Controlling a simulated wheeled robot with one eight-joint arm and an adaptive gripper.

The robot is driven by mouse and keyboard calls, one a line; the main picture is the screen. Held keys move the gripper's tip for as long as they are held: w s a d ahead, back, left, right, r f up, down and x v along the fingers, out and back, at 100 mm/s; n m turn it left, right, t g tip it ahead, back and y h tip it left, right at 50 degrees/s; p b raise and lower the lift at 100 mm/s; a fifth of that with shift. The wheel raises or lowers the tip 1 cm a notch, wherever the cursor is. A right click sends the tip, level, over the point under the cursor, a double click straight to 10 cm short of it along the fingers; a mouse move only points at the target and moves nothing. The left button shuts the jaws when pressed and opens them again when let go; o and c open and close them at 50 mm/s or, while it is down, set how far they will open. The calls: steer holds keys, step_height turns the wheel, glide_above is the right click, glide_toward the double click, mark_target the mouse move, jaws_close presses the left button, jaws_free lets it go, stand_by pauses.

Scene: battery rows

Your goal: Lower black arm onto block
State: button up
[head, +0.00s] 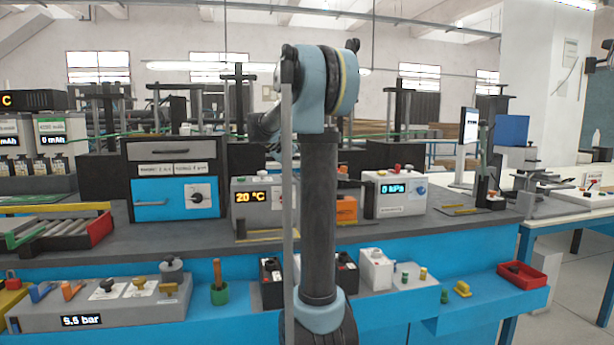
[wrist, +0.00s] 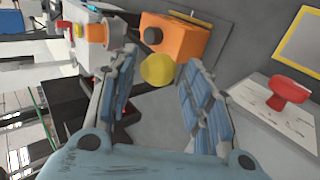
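In the wrist view my gripper (wrist: 160,85) is open, its two blue-padded fingers apart with nothing held between them. A yellow round knob (wrist: 158,69) shows just past the fingertips, apparently beyond them. An orange block-like unit (wrist: 175,40) with a black knob lies behind it; an orange unit also shows in the head view (head: 346,209), beside my arm. Dark parts (wrist: 75,115) sit left of the fingers, but I cannot tell whether they are the black arm. In the head view my own arm hides much of the middle, and my fingers are not clear there.
A 20 °C unit (head: 262,203) and a 0 kPa unit (head: 394,192) flank the orange unit on the grey bench. A red tray (head: 522,275) sits at the front right.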

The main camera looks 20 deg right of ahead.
steer(key=shift+s+d, duration=0.1)
steer(key=v, duration=1.2)
